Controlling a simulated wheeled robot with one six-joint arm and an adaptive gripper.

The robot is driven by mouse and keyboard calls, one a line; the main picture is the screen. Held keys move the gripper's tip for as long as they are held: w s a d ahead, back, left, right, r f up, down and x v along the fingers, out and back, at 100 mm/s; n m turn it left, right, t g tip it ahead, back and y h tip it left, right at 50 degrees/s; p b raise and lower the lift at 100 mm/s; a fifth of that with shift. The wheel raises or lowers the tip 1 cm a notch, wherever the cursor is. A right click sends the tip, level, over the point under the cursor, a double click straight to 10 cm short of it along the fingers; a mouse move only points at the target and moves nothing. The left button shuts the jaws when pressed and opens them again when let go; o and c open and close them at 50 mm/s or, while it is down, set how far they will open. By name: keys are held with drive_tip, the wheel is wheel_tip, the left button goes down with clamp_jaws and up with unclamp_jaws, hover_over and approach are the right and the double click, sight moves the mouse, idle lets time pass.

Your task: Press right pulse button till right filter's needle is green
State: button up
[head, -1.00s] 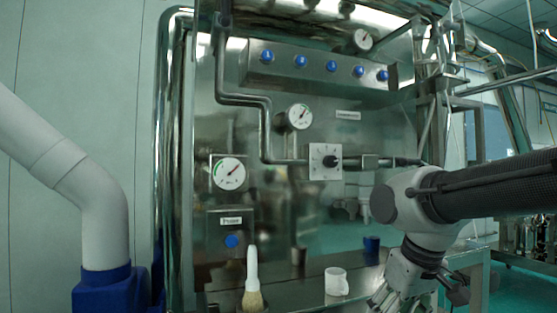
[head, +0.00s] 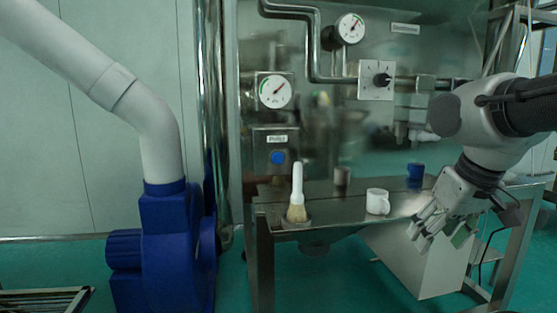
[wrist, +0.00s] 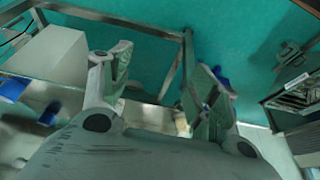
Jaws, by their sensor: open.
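A blue round pulse button (head: 278,157) sits on a metal box on the steel panel, under a small label. Above it is a round gauge (head: 274,91) with a green arc on its left side; its dark needle points to the upper right, outside the green. A second gauge (head: 350,28) is higher up, to the right. My gripper (head: 421,232) hangs open and empty at the right, in front of the steel table's edge and well to the right of the button. In the wrist view the gripper's two fingers (wrist: 160,90) are spread apart over the table frame and green floor.
The steel table (head: 340,207) bears a white brush (head: 297,188), a white mug (head: 377,201), a blue cup (head: 415,172) and a grey cup (head: 341,175). A black knob (head: 382,80) is on the panel. A blue blower (head: 170,235) stands left.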

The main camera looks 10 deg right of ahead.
clamp_jaws()
idle(1.3)
